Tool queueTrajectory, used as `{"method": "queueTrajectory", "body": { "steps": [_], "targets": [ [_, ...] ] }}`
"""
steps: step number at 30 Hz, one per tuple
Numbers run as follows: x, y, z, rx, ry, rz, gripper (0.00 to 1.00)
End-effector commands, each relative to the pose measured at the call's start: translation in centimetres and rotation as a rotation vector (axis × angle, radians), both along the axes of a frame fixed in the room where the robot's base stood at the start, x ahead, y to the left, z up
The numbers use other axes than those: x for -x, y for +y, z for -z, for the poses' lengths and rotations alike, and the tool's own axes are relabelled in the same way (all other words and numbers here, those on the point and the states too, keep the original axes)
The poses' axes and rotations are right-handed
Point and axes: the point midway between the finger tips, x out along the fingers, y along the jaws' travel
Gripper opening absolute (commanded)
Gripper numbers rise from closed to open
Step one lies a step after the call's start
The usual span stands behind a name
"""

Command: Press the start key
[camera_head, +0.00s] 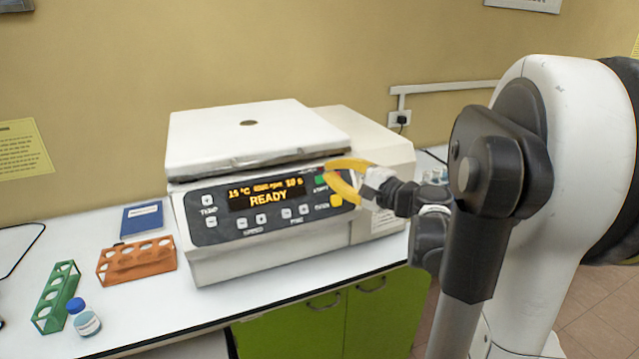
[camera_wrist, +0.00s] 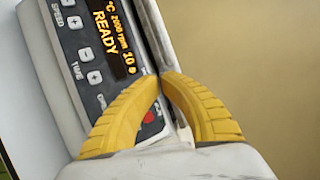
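The white centrifuge (camera_head: 240,245) stands on the bench with its lid down. Its dark front panel has a lit orange display (camera_head: 266,194) reading READY; the display also shows in the wrist view (camera_wrist: 112,40). A green key (camera_head: 321,181), apparently the start key, sits at the panel's upper right. My gripper (camera_head: 326,170) has yellow curved fingers, tips together and empty, at the panel's upper right beside the green key. In the wrist view, the tips (camera_wrist: 161,76) hide part of the panel, and the green key cannot be made out. I cannot tell whether they touch the panel.
A red key (camera_wrist: 148,117) shows between my fingers. A yellow key (camera_head: 336,201) lies below the green one. An orange rack (camera_head: 137,262), green rack (camera_head: 55,298), blue-capped bottle (camera_head: 84,318) and blue book (camera_head: 141,219) stand left of the centrifuge.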

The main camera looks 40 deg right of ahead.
Motion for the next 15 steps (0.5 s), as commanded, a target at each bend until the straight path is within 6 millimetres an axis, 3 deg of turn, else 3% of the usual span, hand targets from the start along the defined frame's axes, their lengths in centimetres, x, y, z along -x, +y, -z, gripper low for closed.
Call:
{"method": "queueTrajectory", "body": {
  "steps": [6, 15],
  "targets": [
    [-2.7, -0.6, 2.1, 0.000, 0.001, -0.001, 0.00],
    [-5.1, -1.2, 3.5, 0.000, 0.000, 0.000, 0.00]
  ]
}}
